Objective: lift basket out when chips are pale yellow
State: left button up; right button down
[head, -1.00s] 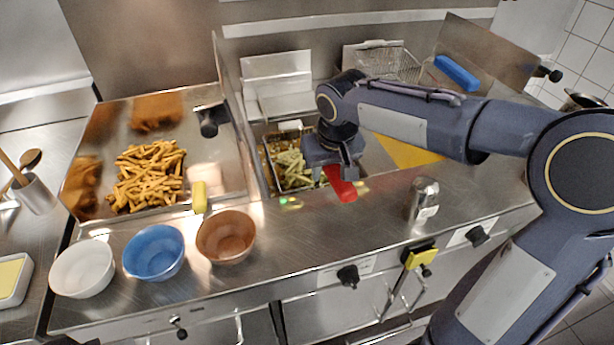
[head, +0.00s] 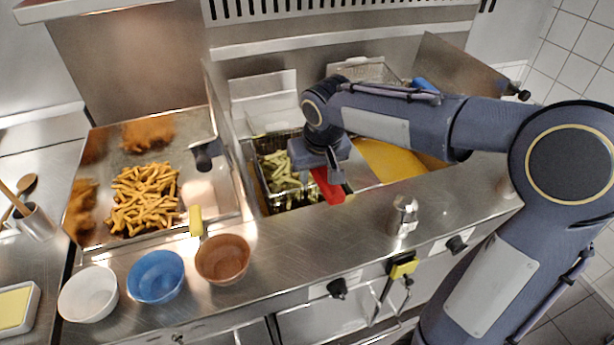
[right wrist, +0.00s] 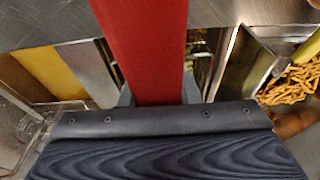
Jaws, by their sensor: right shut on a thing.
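In the head view a wire fry basket (head: 256,168) sits in the left fryer well (head: 259,194). It holds pale yellow-green chips (head: 280,172). Its red handle (head: 328,187) points toward the front edge. My right gripper (head: 322,165) is shut on this handle, and the red handle (right wrist: 147,50) also runs between its fingers in the right wrist view. The arm hides part of the basket's right side. The basket's rim now stands near the top of the well; its bottom is hidden. My left gripper is not in view.
Golden fries (head: 145,200) lie in a steel tray at left. White (head: 88,296), blue (head: 156,277) and brown (head: 223,260) bowls stand on the front counter. A steel shaker (head: 403,214) stands right of the handle. A second basket (head: 362,70) is behind my arm.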

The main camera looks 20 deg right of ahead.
notch_tip(320, 180, up, 13)
jog(key=p, duration=1)
jog(key=shift+r, duration=0.15)
